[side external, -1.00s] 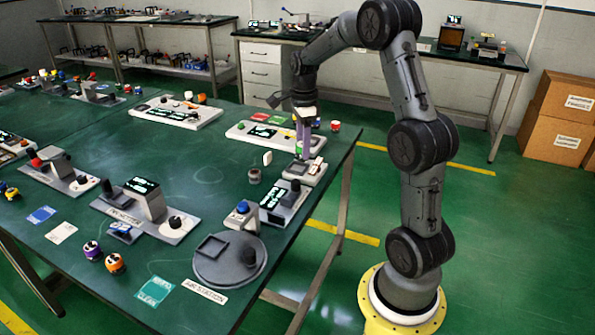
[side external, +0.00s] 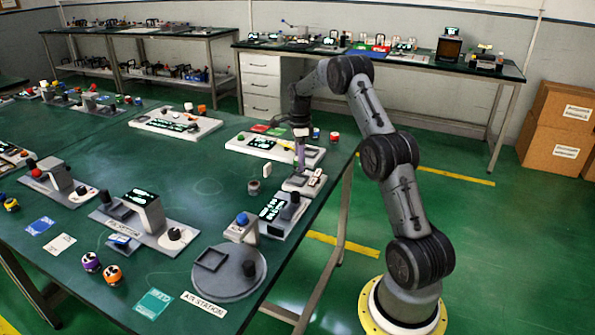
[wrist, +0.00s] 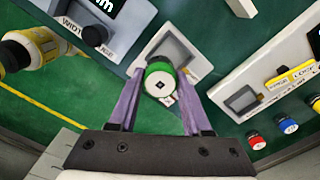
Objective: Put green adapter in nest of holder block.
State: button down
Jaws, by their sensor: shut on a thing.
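The green adapter (wrist: 150,68) is a short round piece with a white face and a small dark square mark. In the wrist view it sits between the purple fingertips of my gripper (wrist: 160,82), which is shut on it. Behind it is a light grey holder block (wrist: 182,47) with a square recess, the nest, partly hidden by the adapter. In the side view my gripper (side external: 300,166) points down just above the pale block (side external: 316,187) near the table's right edge. The adapter is too small to make out there. I cannot tell whether it touches the nest.
A unit with a dark knob (wrist: 94,32) is at upper left. In the side view, a small grey cylinder (side external: 253,187) stands left of the block.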

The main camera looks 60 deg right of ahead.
aim_at(297, 170)
jog(key=shift+w+d+f, duration=0.3)
jog(key=shift+w+f, duration=0.05)
jog(key=shift+f, duration=0.2)
jog(key=shift+w+d+f, duration=0.3)
jog(key=shift+f, duration=1.65)
jog(key=shift+f, duration=0.25)
